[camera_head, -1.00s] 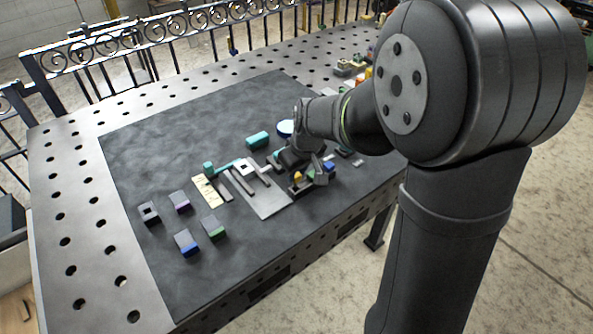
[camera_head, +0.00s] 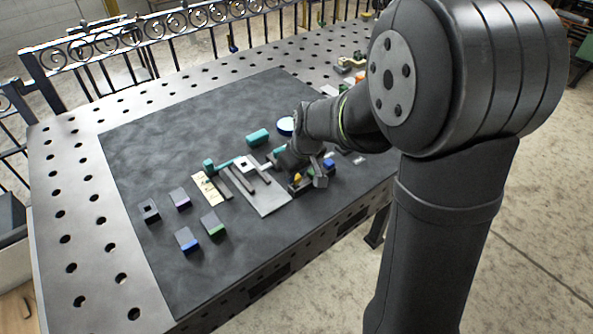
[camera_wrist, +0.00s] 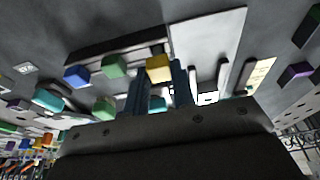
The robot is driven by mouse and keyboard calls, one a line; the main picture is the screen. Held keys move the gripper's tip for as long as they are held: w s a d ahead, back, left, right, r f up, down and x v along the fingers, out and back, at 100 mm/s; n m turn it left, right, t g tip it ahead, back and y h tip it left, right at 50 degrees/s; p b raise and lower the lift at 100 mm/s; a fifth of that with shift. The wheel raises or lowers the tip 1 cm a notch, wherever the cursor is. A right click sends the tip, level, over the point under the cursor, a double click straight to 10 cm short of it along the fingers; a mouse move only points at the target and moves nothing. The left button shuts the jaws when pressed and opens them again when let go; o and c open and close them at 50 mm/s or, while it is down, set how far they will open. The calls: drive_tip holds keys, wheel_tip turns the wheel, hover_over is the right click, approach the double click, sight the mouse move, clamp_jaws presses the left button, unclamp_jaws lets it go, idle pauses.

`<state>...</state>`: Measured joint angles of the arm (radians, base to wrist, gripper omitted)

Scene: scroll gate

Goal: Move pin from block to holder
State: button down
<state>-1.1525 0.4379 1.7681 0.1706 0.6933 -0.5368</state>
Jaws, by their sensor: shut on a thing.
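The yellow pin (camera_wrist: 159,68) shows in the wrist view between the two dark fingers of my gripper (camera_wrist: 160,76), which is shut on it. It stands at the right end of a row with a green piece (camera_wrist: 114,66) and a blue piece (camera_wrist: 77,75) along a long dark block (camera_wrist: 118,48). Whether its lower end is still in the block cannot be told. In the head view the yellow pin (camera_head: 297,178) is small, beside my gripper (camera_head: 308,176). I cannot tell which piece is the holder.
A light grey plate (camera_head: 266,202) lies just left of my gripper, with dark bars and a cream strip (camera_head: 207,188) beyond. Several small blocks, including one with a green face (camera_head: 213,225), stand at the left. A teal cylinder (camera_head: 258,137) lies behind.

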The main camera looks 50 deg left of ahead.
drive_tip(key=shift+f, duration=1.1)
drive_tip(key=c, duration=0.7)
unclamp_jaws()
drive_tip(key=shift+o, duration=0.2)
drive_tip(key=shift+r, duration=0.1)
drive_tip(key=shift+r, duration=3.45)
drive_tip(key=shift+f, duration=3.3)
